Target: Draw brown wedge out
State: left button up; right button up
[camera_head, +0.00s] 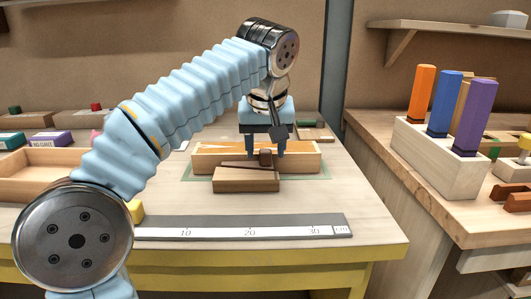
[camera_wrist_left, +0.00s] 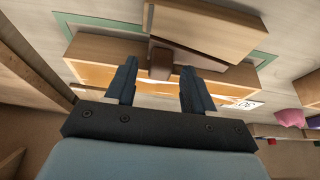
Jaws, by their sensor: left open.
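The brown wedge (camera_head: 265,157) is a small dark brown block end at the middle of a light wooden assembly (camera_head: 215,162) on the table. It also shows in the left wrist view (camera_wrist_left: 161,64), poking out beside a larger block (camera_wrist_left: 205,27). My left gripper (camera_head: 266,153) points down over the assembly. Its two fingers are apart, one to each side of the wedge, with gaps visible in the left wrist view (camera_wrist_left: 158,72). I cannot tell how deep the wedge sits. My right gripper is not in view.
A ruler (camera_head: 245,226) lies along the table's front. A wooden block (camera_head: 246,180) sits just in front of the assembly. At the right, a pale holder (camera_head: 435,158) carries orange, blue and purple bars. A wooden tray (camera_head: 40,180) is at the left. The table's front right is clear.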

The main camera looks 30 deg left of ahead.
pick_arm(q)
jog(key=shift+f, duration=0.2)
grip_shut()
dwell(0.3)
jog(key=d+p, duration=0.1)
jog(key=w+d+p, duration=0.1)
jog(key=d, duration=0.1)
jog(key=w+d, duration=0.1)
jog(key=shift+d+r+p, duration=0.2)
jog(key=shift+d+p, duration=0.1)
jog(key=shift+p, duration=0.1)
jog(key=shift+d+f, duration=0.15)
grip_release()
